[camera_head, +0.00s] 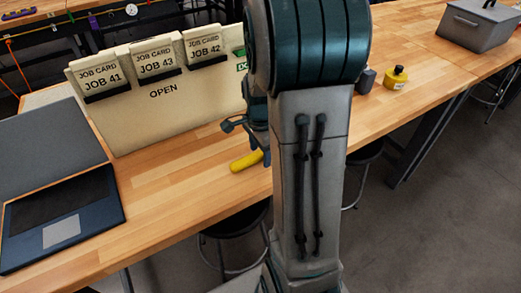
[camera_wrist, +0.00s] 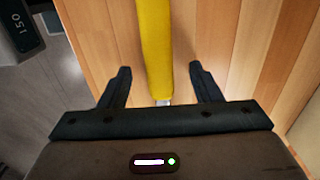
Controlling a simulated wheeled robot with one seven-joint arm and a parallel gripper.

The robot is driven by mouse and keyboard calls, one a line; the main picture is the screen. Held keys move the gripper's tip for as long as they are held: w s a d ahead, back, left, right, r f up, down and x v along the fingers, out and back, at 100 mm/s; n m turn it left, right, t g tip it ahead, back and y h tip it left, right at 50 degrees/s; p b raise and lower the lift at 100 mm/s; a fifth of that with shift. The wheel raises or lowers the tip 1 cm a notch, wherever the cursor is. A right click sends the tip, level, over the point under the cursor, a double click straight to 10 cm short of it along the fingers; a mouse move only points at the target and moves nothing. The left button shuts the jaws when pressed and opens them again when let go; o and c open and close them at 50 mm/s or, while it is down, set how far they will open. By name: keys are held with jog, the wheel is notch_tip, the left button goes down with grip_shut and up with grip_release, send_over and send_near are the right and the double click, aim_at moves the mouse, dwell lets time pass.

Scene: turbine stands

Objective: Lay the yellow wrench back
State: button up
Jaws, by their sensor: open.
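The yellow wrench shows as a long yellow shape (camera_wrist: 155,45) in the wrist view, with a small grey part at its lower end. In the head view a yellow piece of it (camera_head: 246,161) shows on the wooden bench, partly hidden by my arm. My gripper (camera_wrist: 161,82) is open, with one finger on each side of the yellow shape and a gap to both. Whether the fingers are at its height cannot be told. In the head view my gripper is mostly hidden behind my arm.
A job card board (camera_head: 160,110) and a laptop (camera_head: 62,215) stand on the bench (camera_head: 190,190) at left. A yellow bottle (camera_head: 396,77) and a grey toolbox (camera_head: 481,25) stand at right. Stools are under the front edge. Bare wood lies in front of the board.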

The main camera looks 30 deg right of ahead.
jog(key=shift+r+p, duration=2.6)
jog(key=shift+r, duration=0.85)
